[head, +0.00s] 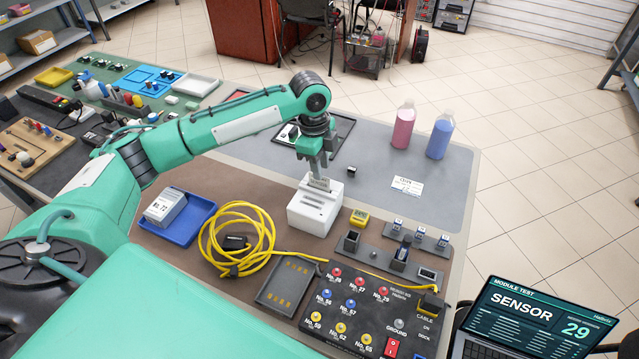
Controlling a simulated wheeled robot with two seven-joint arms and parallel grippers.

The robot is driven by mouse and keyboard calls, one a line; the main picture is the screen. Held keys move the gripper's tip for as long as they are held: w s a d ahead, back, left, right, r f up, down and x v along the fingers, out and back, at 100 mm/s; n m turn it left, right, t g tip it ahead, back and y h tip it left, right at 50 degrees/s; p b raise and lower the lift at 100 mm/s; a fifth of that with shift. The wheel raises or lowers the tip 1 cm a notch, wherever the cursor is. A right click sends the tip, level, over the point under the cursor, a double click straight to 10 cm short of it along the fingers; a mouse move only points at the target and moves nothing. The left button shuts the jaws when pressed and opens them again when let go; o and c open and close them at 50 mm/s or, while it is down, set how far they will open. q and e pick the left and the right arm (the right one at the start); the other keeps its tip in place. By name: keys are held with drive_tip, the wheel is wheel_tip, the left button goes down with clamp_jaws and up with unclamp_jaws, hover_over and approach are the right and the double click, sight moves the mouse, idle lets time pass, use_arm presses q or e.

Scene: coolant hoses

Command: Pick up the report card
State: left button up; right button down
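A small white card with dark print (407,186) lies flat on the grey mat, right of my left gripper; its text is too small to read, and I cannot tell whether it is the report card. My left gripper (319,180) points down at the top of a white box (314,208) with slots in its front. Its fingertips are at or just above the box's top. I cannot tell whether the fingers are closed on anything there, as they are small and partly hide the spot. My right gripper is out of view.
A pink bottle (403,126) and a blue bottle (440,134) stand behind the card. A coiled yellow cable (238,236), a blue tray (178,222), a black button panel (366,310) and small docks (402,254) surround the white box. A laptop (535,318) reads "SENSOR 29".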

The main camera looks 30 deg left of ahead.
sight(319, 186)
use_arm(q)
wheel_tip(319, 186, down, 4)
drive_tip(key=shift+a+f+p, duration=0.15)
drive_tip(key=shift+f+p, duration=0.05)
drive_tip(key=shift+p, duration=0.25)
drive_tip(key=shift+c, duration=0.5)
clamp_jaws()
